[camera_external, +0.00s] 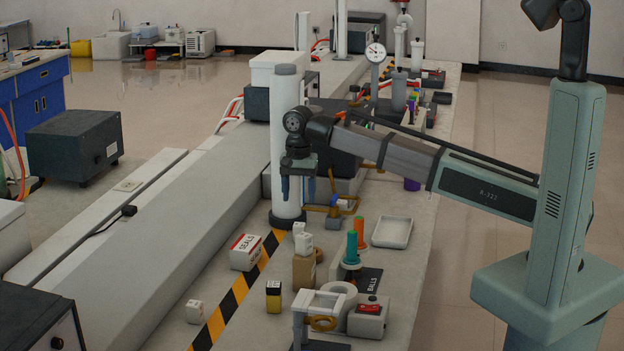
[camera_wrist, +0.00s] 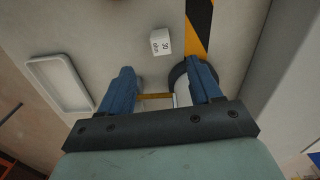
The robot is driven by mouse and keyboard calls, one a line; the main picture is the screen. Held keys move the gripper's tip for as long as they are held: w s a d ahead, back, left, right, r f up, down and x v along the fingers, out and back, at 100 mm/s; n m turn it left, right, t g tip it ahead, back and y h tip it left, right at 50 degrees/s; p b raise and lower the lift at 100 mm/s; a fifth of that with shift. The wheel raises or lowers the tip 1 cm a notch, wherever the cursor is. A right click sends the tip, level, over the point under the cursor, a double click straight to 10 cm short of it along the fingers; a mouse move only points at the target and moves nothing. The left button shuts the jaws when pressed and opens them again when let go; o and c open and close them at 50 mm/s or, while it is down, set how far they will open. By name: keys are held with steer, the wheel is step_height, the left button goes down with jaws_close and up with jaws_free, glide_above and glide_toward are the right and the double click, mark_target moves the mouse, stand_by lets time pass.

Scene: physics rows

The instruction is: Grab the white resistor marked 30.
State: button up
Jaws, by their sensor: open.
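The white resistor, a small block marked 30 (camera_wrist: 160,42), stands on the bench in the wrist view, beside the striped tape and just beyond my fingertips. My gripper (camera_external: 298,198) hangs above the bench in front of the white column, fingers pointing down. In the wrist view my gripper (camera_wrist: 164,68) has its two blue fingers apart with nothing held. The resistor is apart from both fingers.
A white column (camera_external: 286,130) stands close to my gripper. A brass-coloured fitting (camera_external: 340,205) and a shallow white tray (camera_external: 392,232) are to the right. A SEALS box (camera_external: 245,252) is at left.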

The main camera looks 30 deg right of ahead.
mark_target(299, 224)
steer(key=shift+w+f, duration=0.1)
steer(key=shift+f, duration=5.2)
steer(key=c, duration=1)
steer(key=shift+r, duration=0.1)
steer(key=shift+c, duration=0.2)
